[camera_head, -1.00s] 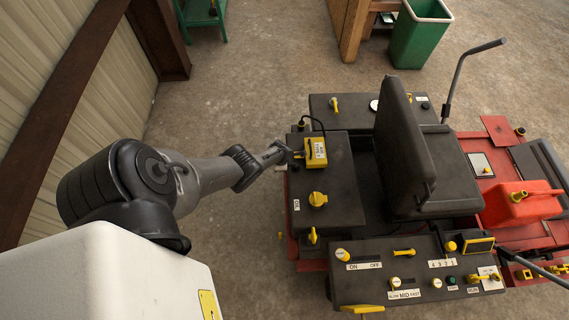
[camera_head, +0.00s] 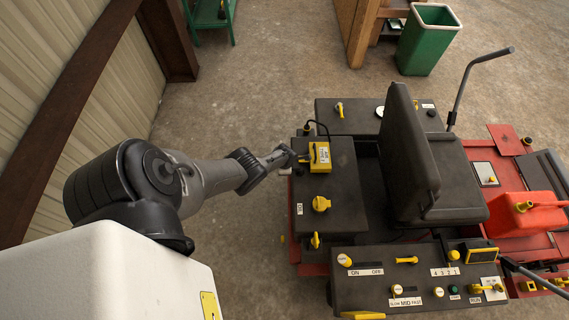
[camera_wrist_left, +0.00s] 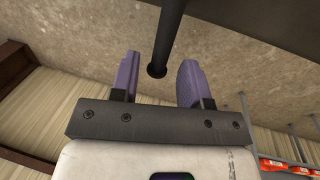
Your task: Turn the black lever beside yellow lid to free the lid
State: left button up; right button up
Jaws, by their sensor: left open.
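A yellow box-like piece (camera_head: 320,156), probably the yellow lid, sits with a label on the left black console (camera_head: 338,200) of the red machine. My left gripper (camera_head: 296,158) is at its left side in the head view, too small there to show the contact. In the left wrist view my left gripper (camera_wrist_left: 158,66) has its two purple fingers apart. A black bar (camera_wrist_left: 169,35), likely the black lever, comes in from the top and its round end lies between the fingertips, with gaps on both sides. The lever cannot be made out in the head view. My right gripper is not in view.
A yellow knob (camera_head: 321,203) is on the same console. The black seat (camera_head: 411,145) stands to the right, and a front panel (camera_head: 420,278) carries several knobs. A red canister (camera_head: 530,216) is at the far right.

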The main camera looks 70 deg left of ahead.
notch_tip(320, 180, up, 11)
jog(key=p, duration=1)
jog(key=shift+p, duration=0.35)
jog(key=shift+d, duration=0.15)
